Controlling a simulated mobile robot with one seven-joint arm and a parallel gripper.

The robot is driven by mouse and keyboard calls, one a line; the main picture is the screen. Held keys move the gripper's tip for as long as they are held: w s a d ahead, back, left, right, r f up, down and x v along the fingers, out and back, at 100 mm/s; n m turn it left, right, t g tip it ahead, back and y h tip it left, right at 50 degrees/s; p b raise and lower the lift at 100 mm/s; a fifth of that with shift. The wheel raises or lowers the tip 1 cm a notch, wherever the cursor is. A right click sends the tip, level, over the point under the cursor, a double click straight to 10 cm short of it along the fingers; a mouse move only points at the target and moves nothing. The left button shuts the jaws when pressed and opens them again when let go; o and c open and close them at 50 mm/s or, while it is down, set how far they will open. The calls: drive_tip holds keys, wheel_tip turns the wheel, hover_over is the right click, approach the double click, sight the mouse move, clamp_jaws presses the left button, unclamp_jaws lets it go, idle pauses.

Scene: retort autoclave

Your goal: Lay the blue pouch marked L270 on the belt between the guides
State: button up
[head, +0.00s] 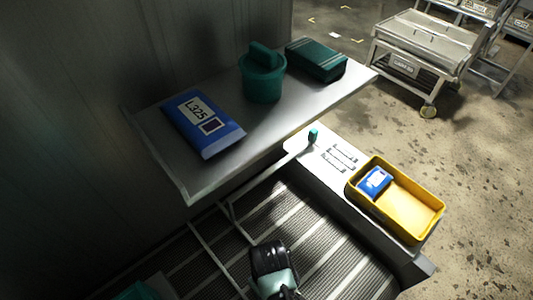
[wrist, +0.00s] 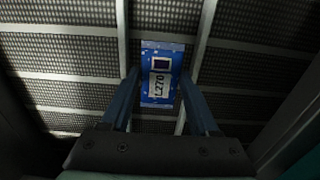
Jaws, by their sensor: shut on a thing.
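The blue pouch marked L270 (wrist: 162,75) shows in the wrist view between the two fingers of my gripper (wrist: 160,78), which is shut on it at its sides. The ribbed belt (wrist: 60,55) lies behind the pouch. Two pale guides (wrist: 122,35) (wrist: 203,35) run along the belt, and the pouch appears between them. I cannot tell whether it touches the belt. In the head view my gripper (head: 270,257) is over the belt (head: 330,240) and hides the pouch.
A metal shelf (head: 165,168) above the belt holds a blue pouch marked L325 (head: 203,125), a green lidded tub (head: 262,75) and a dark green box (head: 316,60). A yellow tray (head: 420,212) with a small blue pack (head: 375,181) stands right of the belt.

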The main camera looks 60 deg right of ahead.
drive_tip(key=shift+f, duration=2.15)
drive_tip(key=shift+f+b, duration=0.1)
drive_tip(key=shift+b, duration=0.2)
drive_tip(key=o, duration=1.4)
drive_tip(key=shift+c, duration=0.2)
wheel_tip(320, 180, up, 12)
drive_tip(key=shift+r+p, duration=0.1)
drive_tip(key=shift+p, duration=0.75)
